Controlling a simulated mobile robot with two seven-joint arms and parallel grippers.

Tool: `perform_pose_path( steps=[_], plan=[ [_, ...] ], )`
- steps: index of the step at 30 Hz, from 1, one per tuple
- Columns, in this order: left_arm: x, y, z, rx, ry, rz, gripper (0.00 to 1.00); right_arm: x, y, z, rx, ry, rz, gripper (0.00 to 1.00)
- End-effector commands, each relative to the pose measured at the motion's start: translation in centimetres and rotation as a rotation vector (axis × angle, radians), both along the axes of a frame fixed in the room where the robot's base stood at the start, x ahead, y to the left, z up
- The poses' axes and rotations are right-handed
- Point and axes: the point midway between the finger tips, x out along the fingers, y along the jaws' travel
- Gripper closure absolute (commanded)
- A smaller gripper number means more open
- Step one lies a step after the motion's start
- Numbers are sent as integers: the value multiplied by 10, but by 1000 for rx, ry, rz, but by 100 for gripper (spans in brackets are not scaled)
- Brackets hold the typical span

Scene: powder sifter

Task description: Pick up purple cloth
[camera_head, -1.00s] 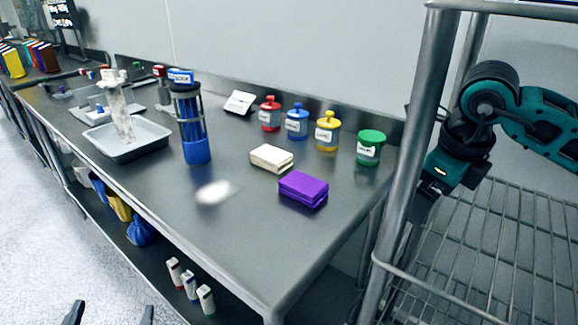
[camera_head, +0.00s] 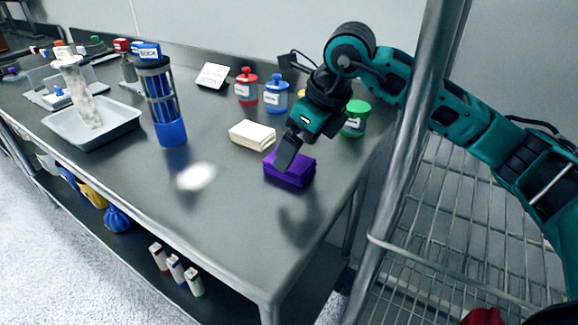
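The purple cloth (camera_head: 296,174) lies folded in a flat stack on the steel table, near its right end. My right gripper (camera_head: 287,155) reaches in from the right, pointing down over the cloth. Its dark fingers overlap the cloth's upper left part in the picture. I cannot tell whether they touch it, or whether they are open or shut, because the fingers show as one dark shape. My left gripper is out of view.
A folded cream cloth (camera_head: 252,134) lies just left of the purple one. Red (camera_head: 246,87), blue (camera_head: 277,95) and green (camera_head: 355,120) jars stand behind, the yellow one mostly hidden. A metal rack post (camera_head: 412,130) stands at right. The table's front is clear.

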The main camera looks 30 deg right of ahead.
Motion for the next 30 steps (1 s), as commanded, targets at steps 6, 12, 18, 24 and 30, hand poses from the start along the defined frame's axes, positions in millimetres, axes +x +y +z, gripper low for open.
perform_pose_path(
  steps=[6, 12, 18, 24, 30],
  plan=[
    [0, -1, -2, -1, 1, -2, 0, 15, 1, -28, 2, 5, 0, 6],
    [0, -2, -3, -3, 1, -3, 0, 22, 5, -46, 0, 2, 2, 6],
    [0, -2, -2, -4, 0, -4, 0, 23, 5, -47, -1, 1, 1, 6],
    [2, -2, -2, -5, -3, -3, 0, 23, 5, -47, -1, 1, 1, 6],
    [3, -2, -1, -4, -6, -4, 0, 22, 5, -47, -1, 1, 1, 18]
  ],
)
